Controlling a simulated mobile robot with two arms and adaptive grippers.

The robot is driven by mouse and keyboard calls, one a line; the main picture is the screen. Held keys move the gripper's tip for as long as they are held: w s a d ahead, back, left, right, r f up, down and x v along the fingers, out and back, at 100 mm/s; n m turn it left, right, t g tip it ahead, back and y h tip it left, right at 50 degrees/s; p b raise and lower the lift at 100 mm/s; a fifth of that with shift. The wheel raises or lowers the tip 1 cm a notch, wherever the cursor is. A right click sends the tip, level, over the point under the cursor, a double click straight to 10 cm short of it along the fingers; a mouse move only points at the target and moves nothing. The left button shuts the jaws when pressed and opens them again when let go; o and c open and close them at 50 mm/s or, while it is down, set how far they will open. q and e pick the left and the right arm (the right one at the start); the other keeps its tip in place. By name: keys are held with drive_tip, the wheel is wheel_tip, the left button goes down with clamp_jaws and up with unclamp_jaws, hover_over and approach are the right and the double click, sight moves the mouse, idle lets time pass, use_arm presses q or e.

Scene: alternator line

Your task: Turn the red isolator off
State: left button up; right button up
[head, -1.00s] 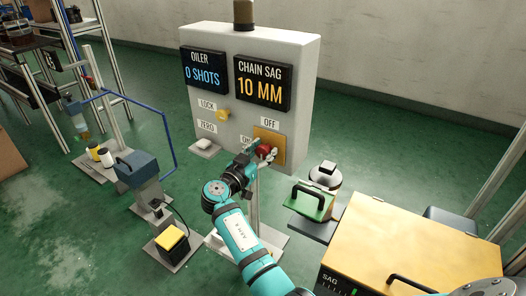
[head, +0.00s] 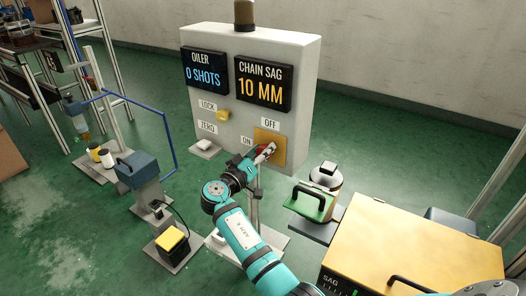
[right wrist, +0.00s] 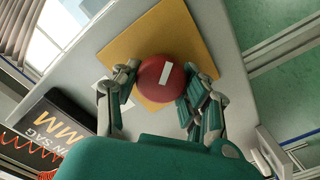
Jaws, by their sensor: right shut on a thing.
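The red isolator (head: 264,149) is a round red knob on a yellow plate (head: 277,143) at the lower right of the grey panel. An OFF label (head: 270,124) is above the plate and an ON label (head: 247,140) is at its left. My right gripper (head: 265,153) is shut on the knob and partly hides it in the head view. In the right wrist view the red isolator (right wrist: 163,78) sits between the two fingers of my right gripper (right wrist: 160,90), with a white mark on its face. My left gripper is not in view.
The panel (head: 225,85) also carries two displays, reading 0 SHOTS and 10 MM, and a yellow LOCK button (head: 223,115). A yellow-topped pedestal (head: 172,241) stands left of my arm.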

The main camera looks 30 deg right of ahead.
drive_tip(key=n+p, duration=0.1)
drive_tip(key=n, duration=0.3)
drive_tip(key=shift+w+r+n+p, duration=0.1)
drive_tip(key=shift+r+n+p, duration=0.05)
drive_tip(key=shift+n+p, duration=0.2)
drive_tip(key=n+p, duration=0.2)
drive_tip(key=n, duration=0.2)
drive_tip(key=shift+n+p, duration=0.3)
drive_tip(key=shift+n, duration=0.05)
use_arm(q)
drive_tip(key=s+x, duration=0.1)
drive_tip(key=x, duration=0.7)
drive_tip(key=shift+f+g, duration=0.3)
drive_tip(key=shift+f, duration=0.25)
use_arm(e)
drive_tip(key=shift+f+n, duration=0.2)
drive_tip(key=shift+n, duration=0.2)
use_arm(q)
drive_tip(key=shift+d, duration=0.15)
use_arm(e)
drive_tip(key=o, duration=1.2)
drive_tip(key=shift+c, duration=0.2)
drive_tip(key=shift+f, duration=0.1)
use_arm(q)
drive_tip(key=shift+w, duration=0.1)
